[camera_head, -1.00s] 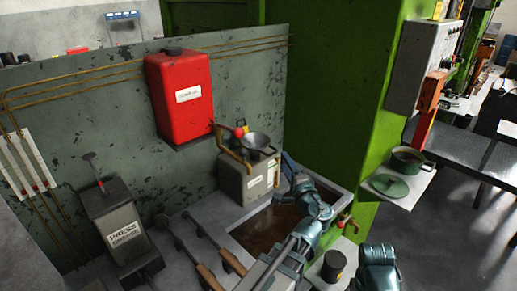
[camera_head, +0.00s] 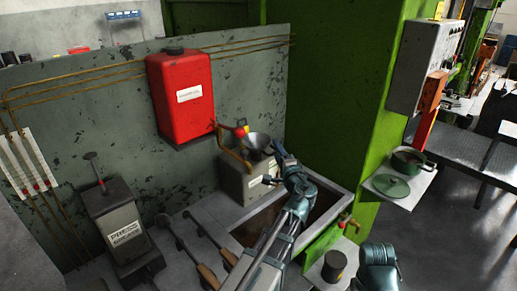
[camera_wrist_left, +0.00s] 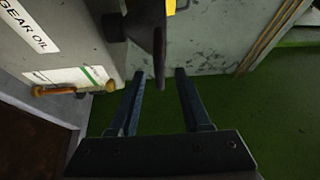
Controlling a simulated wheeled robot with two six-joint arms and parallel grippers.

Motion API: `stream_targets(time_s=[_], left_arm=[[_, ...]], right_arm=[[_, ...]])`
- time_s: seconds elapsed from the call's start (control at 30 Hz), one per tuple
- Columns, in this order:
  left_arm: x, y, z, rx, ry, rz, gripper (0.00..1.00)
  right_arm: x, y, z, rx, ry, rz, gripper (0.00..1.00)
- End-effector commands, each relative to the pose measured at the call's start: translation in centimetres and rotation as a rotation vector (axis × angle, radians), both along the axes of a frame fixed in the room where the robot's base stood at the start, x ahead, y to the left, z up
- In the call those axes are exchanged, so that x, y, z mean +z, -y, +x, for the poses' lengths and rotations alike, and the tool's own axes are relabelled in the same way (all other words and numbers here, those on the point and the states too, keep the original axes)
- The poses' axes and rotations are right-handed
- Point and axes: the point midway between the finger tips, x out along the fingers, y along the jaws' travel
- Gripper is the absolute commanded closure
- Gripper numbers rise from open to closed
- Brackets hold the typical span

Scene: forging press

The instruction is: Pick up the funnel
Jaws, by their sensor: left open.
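The dark grey metal funnel (camera_head: 257,141) sits mouth up on top of a grey box-shaped tank (camera_head: 236,180). My left gripper (camera_head: 273,164) is just to the right of the funnel and tank, with its two fingers apart and nothing between them. In the left wrist view the open fingers (camera_wrist_left: 161,75) point at the funnel (camera_wrist_left: 159,50), whose dark rim shows nearly edge-on just beyond the fingertips. The tank (camera_wrist_left: 92,30) with its GEAR OIL label is at the left there. My right gripper is outside the views.
A red oil tank (camera_head: 181,95) hangs on the grey panel, and a brass pipe with a red knob (camera_head: 240,132) is close to the funnel. An open basin (camera_head: 337,206) lies below my left arm. A green pot (camera_head: 409,160) stands on a shelf at right.

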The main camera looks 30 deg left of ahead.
Motion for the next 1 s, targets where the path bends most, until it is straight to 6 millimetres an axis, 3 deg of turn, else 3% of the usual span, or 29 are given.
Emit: stream_targets(time_s=[0.13, 0.4, 1.0], left_arm=[[0.00, 0.03, -0.08, 0.000, 0.000, 0.000, 0.52], [-0.01, 0.05, -0.09, 0.000, 0.000, 0.000, 1.00], [-0.04, 0.08, -0.11, 0.000, 0.001, -0.002, 1.00]], right_arm=[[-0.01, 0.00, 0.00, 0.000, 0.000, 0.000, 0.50], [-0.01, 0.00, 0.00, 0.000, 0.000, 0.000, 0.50], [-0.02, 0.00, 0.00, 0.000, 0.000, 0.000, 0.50]])
